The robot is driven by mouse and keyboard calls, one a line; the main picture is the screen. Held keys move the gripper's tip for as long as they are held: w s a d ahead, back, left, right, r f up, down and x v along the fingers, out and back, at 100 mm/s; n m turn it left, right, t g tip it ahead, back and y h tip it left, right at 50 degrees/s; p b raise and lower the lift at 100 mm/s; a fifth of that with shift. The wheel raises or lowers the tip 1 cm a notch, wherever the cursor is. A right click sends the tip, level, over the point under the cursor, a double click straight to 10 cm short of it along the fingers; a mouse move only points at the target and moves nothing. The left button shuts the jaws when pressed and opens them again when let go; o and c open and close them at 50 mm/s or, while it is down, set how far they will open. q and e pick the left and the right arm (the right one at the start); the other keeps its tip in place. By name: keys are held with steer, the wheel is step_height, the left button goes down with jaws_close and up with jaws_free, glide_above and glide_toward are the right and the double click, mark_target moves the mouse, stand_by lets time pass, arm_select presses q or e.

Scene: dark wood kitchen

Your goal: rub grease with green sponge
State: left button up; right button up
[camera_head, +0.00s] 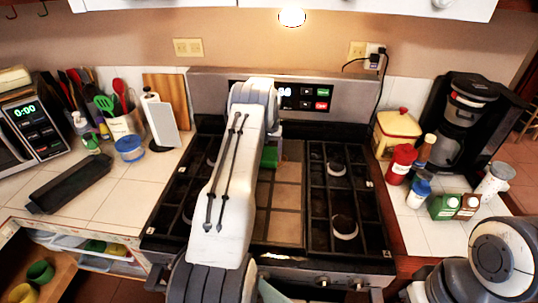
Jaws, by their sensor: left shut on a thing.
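The green sponge (270,157) shows as a small green patch just right of my left forearm, over the back part of the stove (225,75). My left arm reaches forward over the stove, and its gripper (272,146) is shut on the sponge; the forearm hides most of both. A brown, tile-like panel (281,205) lies between the burner grates, below and in front of the sponge. No separate grease mark can be told on it. I cannot tell whether the sponge touches the surface. Only a part of my right arm shows at lower right; its gripper is out of view.
Black burner grates (337,190) flank the panel. The left counter holds a black tray (72,184), a utensil holder (125,124) and a paper-towel holder (160,122). The right counter holds bottles, small cartons (443,206) and a coffee maker (465,115). An open drawer (85,250) is at lower left.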

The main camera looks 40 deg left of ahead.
mark_target(289, 166)
arm_select(q)
steer(key=shift+s+f+b, duration=0.1)
steer(key=shift+f+b, duration=0.6)
steer(key=shift+f, duration=0.3)
steer(key=shift+w+d+r, duration=0.1)
steer(key=shift+w+d, duration=0.4)
steer(key=shift+d, duration=0.3)
steer(key=shift+w+d, duration=0.5)
steer(key=shift+d, duration=0.3)
steer(key=shift+w+d+b, duration=0.25)
steer(key=shift+w+d, duration=0.3)
steer(key=shift+d, duration=0.3)
steer(key=shift+w+d+b, duration=0.2)
steer(key=shift+w+d, duration=0.3)
steer(key=shift+d, duration=0.35)
steer(key=shift+s+a, duration=0.1)
steer(key=shift+a, duration=0.05)
